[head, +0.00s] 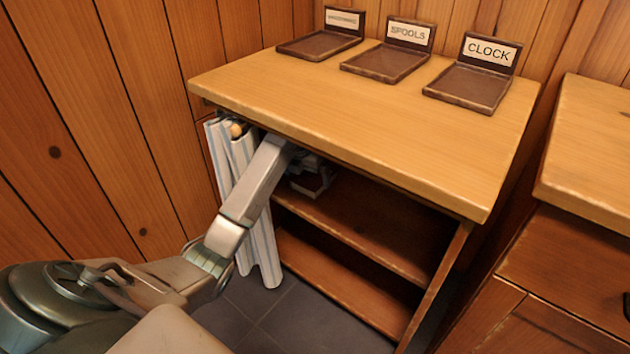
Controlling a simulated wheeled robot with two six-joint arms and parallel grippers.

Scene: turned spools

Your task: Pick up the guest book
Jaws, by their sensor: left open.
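My left arm reaches in under the tabletop, past the striped curtain. My left gripper (308,167) is in the upper shelf space, in shadow, and is open. A small dark block with a pale edge, possibly the guest book (313,183), lies on the upper shelf just below the gripper. The gripper and my arm partly cover it, and I cannot tell whether the fingers touch it. My right gripper is not in view.
The wooden shelf unit (330,110) has a low front edge above the gripper. Three dark trays, one labelled SPOOLS (385,62) and one CLOCK (468,86), stand empty on top. A striped curtain (262,240) hangs at the left. A cabinet (590,150) stands right.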

